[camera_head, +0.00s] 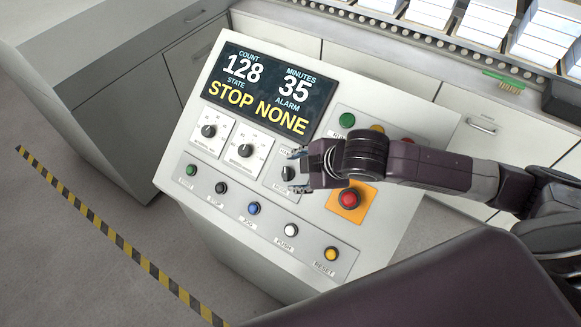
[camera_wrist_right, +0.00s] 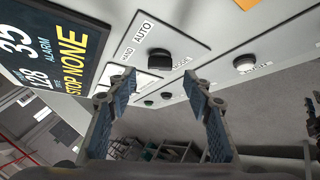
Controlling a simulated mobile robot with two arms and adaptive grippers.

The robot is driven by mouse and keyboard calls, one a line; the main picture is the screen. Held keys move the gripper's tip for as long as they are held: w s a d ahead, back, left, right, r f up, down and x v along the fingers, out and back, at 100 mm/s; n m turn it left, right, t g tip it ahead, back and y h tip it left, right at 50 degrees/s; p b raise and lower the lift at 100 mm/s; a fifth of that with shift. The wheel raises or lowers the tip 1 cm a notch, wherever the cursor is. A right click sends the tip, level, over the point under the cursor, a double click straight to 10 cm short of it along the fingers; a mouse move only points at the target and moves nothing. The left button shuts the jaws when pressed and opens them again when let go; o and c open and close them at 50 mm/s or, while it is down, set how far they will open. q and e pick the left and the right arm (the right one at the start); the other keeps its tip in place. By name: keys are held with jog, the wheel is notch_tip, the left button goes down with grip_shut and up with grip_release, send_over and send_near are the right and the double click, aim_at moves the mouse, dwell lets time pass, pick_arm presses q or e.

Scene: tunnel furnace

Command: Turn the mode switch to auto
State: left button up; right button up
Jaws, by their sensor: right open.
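The mode switch is a black knob (camera_head: 288,173) on a pale plate of the control panel, partly covered by my right gripper in the head view. The right wrist view shows the black knob (camera_wrist_right: 160,58) with the labels HAND and AUTO beside it; its exact pointing is hard to tell. My right gripper (camera_head: 298,171) is open at the switch, its fingers towards the knob. In the right wrist view the open fingers (camera_wrist_right: 161,82) stand to either side, the knob just beyond the tips and apparently not between them. My left gripper is not in view.
The display (camera_head: 270,92) reads STOP NONE. Two dial knobs (camera_head: 245,151) sit left of the switch. A row of push buttons (camera_head: 254,208) runs below. A red button on a yellow plate (camera_head: 348,199) lies under my right arm. A conveyor (camera_head: 440,40) runs behind.

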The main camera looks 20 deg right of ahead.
aim_at(286, 174)
jog(key=x, duration=0.2)
jog(key=shift+w+a+f+p, duration=0.1)
jog(key=shift+a+f+p, duration=0.1)
jog(key=shift+a+p, duration=0.15)
jog(key=shift+w+f, duration=0.7)
jog(key=shift+f, duration=0.1)
jog(key=shift+w+f, duration=0.15)
jog(key=shift+f, duration=0.15)
jog(key=c, duration=1.1)
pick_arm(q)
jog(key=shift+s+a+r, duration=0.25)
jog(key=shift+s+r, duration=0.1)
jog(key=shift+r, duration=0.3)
